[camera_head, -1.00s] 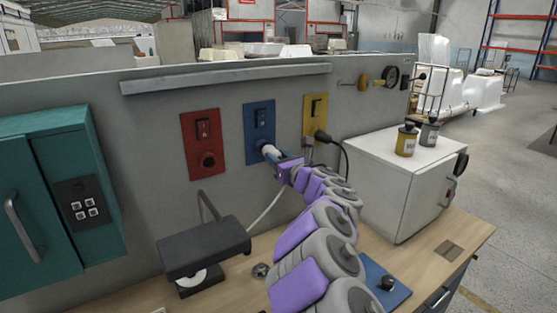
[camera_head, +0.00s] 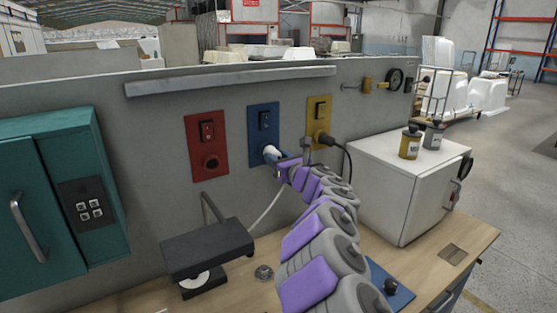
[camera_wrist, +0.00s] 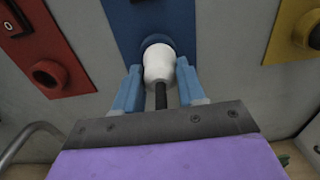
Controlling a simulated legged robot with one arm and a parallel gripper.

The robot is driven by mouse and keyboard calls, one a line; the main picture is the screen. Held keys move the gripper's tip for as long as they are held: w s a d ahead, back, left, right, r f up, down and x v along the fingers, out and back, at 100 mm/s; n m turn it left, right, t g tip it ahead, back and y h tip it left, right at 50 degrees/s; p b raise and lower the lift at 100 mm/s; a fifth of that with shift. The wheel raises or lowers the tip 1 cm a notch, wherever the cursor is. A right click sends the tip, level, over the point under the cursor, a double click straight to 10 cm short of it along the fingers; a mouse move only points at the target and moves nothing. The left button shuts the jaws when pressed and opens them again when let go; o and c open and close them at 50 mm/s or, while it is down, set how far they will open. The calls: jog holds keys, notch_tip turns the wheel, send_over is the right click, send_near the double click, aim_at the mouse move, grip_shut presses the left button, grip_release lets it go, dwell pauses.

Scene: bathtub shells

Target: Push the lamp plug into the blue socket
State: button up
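The blue socket panel (camera_head: 264,120) is on the grey wall between the red and yellow panels. The white lamp plug (camera_head: 271,152) is at the round socket low on that panel. In the wrist view the plug (camera_wrist: 159,66) points at the blue socket ring (camera_wrist: 157,42), and its front end overlaps the ring. How deep it sits is hidden. My gripper (camera_wrist: 160,76) has a blue finger on each side of the plug, closed against it. A dark cable sleeve runs back between the fingers. In the head view my gripper (camera_head: 281,160) is partly hidden by its own wrist.
The red panel (camera_head: 207,146) has an empty socket. The yellow panel (camera_head: 318,122) holds a black plug with a cable. A black lamp (camera_head: 207,248) stands on the bench, its pale cord rising toward my gripper. A white cabinet (camera_head: 400,190) is at right, a teal cabinet (camera_head: 40,200) at left.

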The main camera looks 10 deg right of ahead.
jog(key=o, duration=0.4)
jog(key=shift+o, duration=0.2)
jog(key=shift+s, duration=0.15)
jog(key=p+v, duration=0.2)
jog(key=v, duration=1.5)
jog(key=shift+d, duration=0.1)
